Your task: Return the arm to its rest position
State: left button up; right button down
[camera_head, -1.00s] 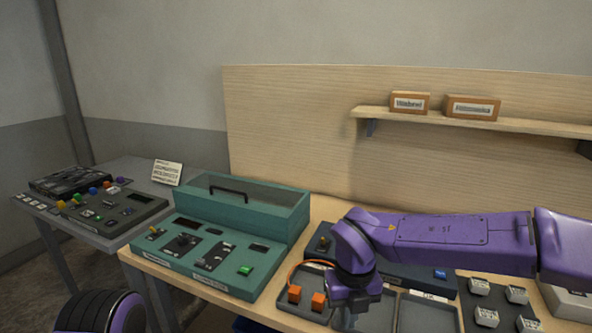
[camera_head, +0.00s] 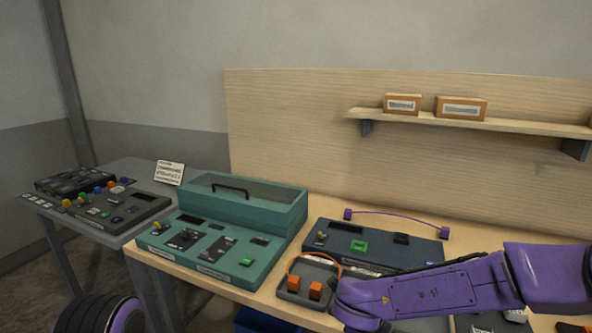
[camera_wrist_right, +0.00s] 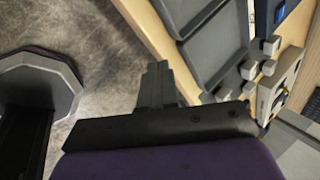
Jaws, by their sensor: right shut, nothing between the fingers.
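My right arm (camera_head: 430,292) is purple and comes in from the right in the head view, low over the front of the workbench. Its gripper is hidden or below the frame there. In the right wrist view my right gripper (camera_wrist_right: 157,85) is shut and empty, its fingers pointing over the grey floor beside the bench edge. A dark blue console (camera_head: 375,246) with a green button stands behind the arm, partly covered by it. A teal console (camera_head: 222,258) with a lidded box stands to its left. My left gripper is not in view.
A tray (camera_head: 291,296) with orange connectors and an orange cable lies just left of the arm. A purple cable (camera_head: 395,214) lies along the dark console's back. A shelf (camera_head: 470,124) holds two labelled boxes. Grey trays (camera_wrist_right: 200,40) and pale blocks show in the wrist view.

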jog(key=s+d+f+n+t+b, duration=0.1)
jog(key=s+d+f+n, duration=0.1)
jog(key=s+f+n, duration=0.3)
jog(key=s+d+f+n+t+b, duration=0.1)
jog(key=d+f+n, duration=0.15)
jog(key=f, duration=0.55)
jog(key=s+d+f+n+b, duration=0.1)
jog(key=s+d+f+n, duration=0.15)
jog(key=f+n, duration=0.3)
jog(key=s+d+f+n+g+b, duration=0.1)
jog(key=s+d+f+n, duration=0.1)
jog(key=s+f, duration=0.2)
jog(key=s+d+f+n+g+b, duration=0.1)
jog(key=s+d+f+n, duration=0.1)
jog(key=s, duration=0.8)
jog(key=s+d+f+n+g+b, duration=0.1)
jog(key=s+d+f+n, duration=0.1)
jog(key=s+f, duration=0.4)
jog(key=shift+s+d+f+n+y, duration=0.3)
jog(key=shift+s+n, duration=0.4)
jog(key=shift+s, duration=0.2)
